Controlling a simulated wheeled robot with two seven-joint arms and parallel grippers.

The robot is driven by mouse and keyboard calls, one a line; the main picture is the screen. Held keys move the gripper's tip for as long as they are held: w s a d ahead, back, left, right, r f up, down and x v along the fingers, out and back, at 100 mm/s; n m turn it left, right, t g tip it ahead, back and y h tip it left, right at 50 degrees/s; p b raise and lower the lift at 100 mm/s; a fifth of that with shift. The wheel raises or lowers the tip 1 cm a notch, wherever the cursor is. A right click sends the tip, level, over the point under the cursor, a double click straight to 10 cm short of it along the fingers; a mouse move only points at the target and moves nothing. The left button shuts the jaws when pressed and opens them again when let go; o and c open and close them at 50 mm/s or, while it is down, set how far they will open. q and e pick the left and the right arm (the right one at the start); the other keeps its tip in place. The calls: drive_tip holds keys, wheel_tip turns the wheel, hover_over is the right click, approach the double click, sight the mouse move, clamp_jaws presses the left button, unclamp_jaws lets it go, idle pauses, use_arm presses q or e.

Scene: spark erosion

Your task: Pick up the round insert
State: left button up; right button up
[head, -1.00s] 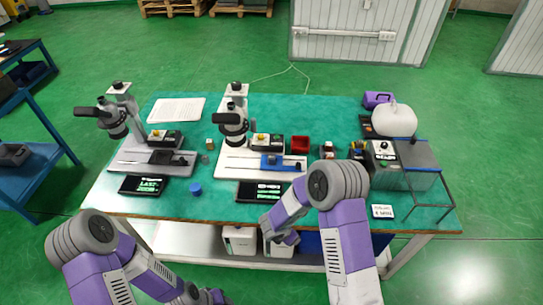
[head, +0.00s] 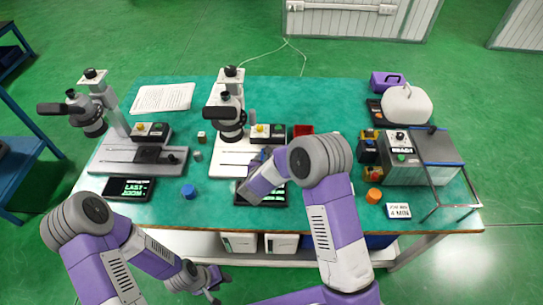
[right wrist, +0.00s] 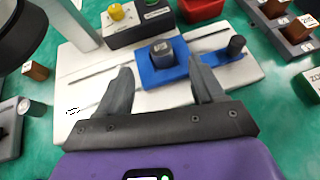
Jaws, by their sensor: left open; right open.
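A small dark grey insert (right wrist: 162,52) with a marked top sits upright in a blue holder (right wrist: 178,70) on the right microscope's white base. Its outline looks rounded, but I cannot tell for sure that it is the round one. A small grey cylinder (right wrist: 32,107) stands to the left of that base; it also shows in the head view (head: 196,155). My right gripper (right wrist: 160,66) is open, its fingers on either side of the near part of the blue holder, with nothing between them. My left gripper (head: 217,286) is open and empty, in front of the table's front edge.
Two microscopes stand at the left and middle of the green table (head: 190,210). A blue round lid (head: 188,191), a red bin (right wrist: 201,9) and a brown block (right wrist: 36,71) are nearby. A machine with a frame (head: 438,165) fills the right end.

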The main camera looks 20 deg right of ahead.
drive_tip(key=shift+w+f, duration=0.3)
drive_tip(key=shift+f, duration=0.15)
drive_tip(key=shift+r+x, duration=0.2)
drive_tip(key=shift+x, duration=3.3)
drive_tip(key=shift+w+d, duration=0.1)
drive_tip(key=shift+d, duration=0.1)
clamp_jaws()
